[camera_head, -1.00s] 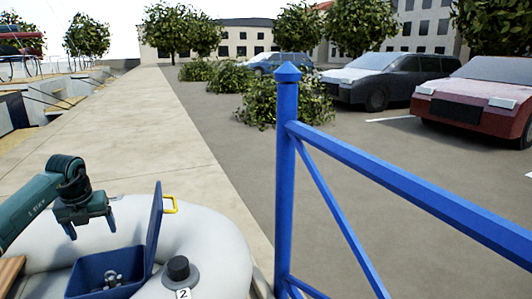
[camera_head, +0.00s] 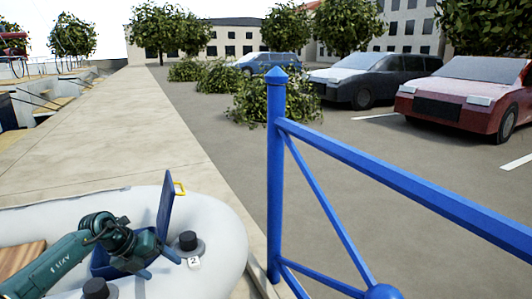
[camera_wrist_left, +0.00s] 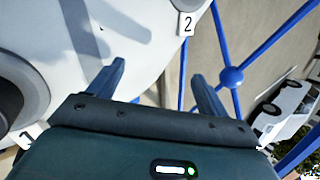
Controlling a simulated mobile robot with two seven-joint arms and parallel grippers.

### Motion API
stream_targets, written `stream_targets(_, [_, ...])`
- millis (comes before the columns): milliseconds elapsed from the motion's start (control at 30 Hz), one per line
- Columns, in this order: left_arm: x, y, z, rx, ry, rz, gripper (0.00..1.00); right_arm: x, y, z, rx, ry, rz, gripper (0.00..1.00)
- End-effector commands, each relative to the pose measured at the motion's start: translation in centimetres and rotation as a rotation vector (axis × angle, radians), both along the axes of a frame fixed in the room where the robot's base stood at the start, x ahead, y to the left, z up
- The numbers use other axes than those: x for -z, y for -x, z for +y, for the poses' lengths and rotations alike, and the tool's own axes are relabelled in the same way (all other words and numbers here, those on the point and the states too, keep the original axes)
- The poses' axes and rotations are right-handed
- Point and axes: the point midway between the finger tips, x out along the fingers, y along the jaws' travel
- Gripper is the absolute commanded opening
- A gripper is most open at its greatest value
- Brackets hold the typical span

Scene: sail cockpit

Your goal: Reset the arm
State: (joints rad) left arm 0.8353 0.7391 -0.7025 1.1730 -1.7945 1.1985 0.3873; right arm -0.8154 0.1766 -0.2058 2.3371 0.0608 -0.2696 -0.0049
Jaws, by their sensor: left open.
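My left arm (camera_head: 50,265) comes in from the lower left, over the white inflatable boat (camera_head: 225,225). My left gripper (camera_head: 160,264) is open, with nothing visible between its fingers, and points right. It is in front of the blue box (camera_head: 100,262) and hides most of it, including what is inside. The box's blue lid (camera_head: 166,205) stands open. In the left wrist view, the open fingers (camera_wrist_left: 158,70) show in front of the white boat surface (camera_wrist_left: 75,50). My right gripper is not in view.
A black knob (camera_head: 188,240) labelled 2 is just right of the gripper; another black knob (camera_head: 96,288) is nearer. A blue railing (camera_head: 276,170) stands to the right. Pavement (camera_head: 130,130) runs behind, with parked cars (camera_head: 465,95) beyond.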

Motion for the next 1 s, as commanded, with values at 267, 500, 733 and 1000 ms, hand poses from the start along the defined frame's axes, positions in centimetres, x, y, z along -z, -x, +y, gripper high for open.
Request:
stream_targets(267, [-2.1, 6.5, -18.2, -0.044, 0.733, -0.071, 0.78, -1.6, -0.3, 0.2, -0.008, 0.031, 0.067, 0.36])
stream_targets(500, [-6.5, 12.1, -21.7, -0.57, 1.318, 0.013, 0.78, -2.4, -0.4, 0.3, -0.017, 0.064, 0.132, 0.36])
stream_targets(733, [-4.4, 19.3, -18.2, -1.316, 1.536, 0.275, 0.78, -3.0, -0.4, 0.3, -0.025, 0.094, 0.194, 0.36])
stream_targets(1000, [-1.2, 28.4, -16.9, -1.863, 1.472, 0.592, 0.78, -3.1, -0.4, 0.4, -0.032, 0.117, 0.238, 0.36])
